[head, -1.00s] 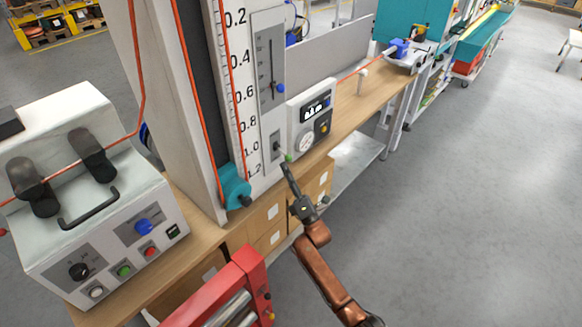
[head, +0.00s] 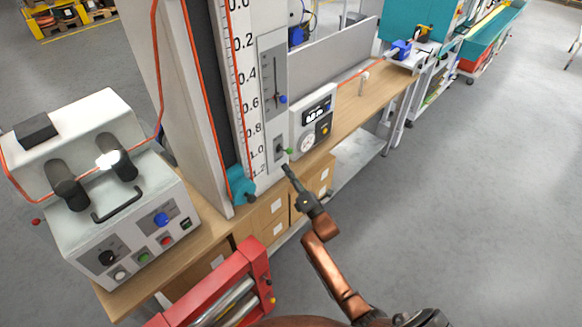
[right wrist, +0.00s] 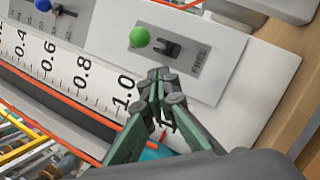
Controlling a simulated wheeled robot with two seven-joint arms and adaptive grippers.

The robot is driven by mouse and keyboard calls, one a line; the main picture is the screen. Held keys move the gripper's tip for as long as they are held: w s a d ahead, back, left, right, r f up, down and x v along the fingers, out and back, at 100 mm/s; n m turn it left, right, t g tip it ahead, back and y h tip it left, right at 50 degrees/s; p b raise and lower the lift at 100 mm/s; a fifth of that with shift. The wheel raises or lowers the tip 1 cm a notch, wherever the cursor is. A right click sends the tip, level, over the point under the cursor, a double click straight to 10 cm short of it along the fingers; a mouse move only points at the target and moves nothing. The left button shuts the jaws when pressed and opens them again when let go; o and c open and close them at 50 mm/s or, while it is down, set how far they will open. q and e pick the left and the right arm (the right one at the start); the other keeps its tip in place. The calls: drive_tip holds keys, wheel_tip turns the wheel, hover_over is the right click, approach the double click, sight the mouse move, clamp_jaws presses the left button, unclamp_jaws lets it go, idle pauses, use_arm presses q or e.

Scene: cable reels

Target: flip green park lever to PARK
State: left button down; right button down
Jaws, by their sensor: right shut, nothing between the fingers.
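The green park lever (head: 288,151) has a green ball knob and sits on a small grey plate low on the white measuring column. In the right wrist view the green knob (right wrist: 140,37) lies on the side of the black pivot away from the word FREE. No PARK label is readable. My right gripper (head: 286,170) is shut and empty, just below the lever and apart from it. In the right wrist view its fingertips (right wrist: 160,78) are together over the plate's lower edge, with a gap to the knob. My left gripper is not in view.
A slider panel with a blue knob (head: 283,99) is above the lever. A gauge box (head: 313,118) stands close to its right. A teal roller (head: 240,186) is at the column's foot. A control box (head: 120,225) stands left, and a red frame (head: 240,262) is at the front.

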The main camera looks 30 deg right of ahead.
drive_tip(key=a+r+v, duration=0.1)
drive_tip(key=r+v, duration=0.1)
drive_tip(key=v, duration=0.8)
drive_tip(key=shift+s+a, duration=0.25)
drive_tip(key=shift+s, duration=0.35)
drive_tip(key=shift+f, duration=0.15)
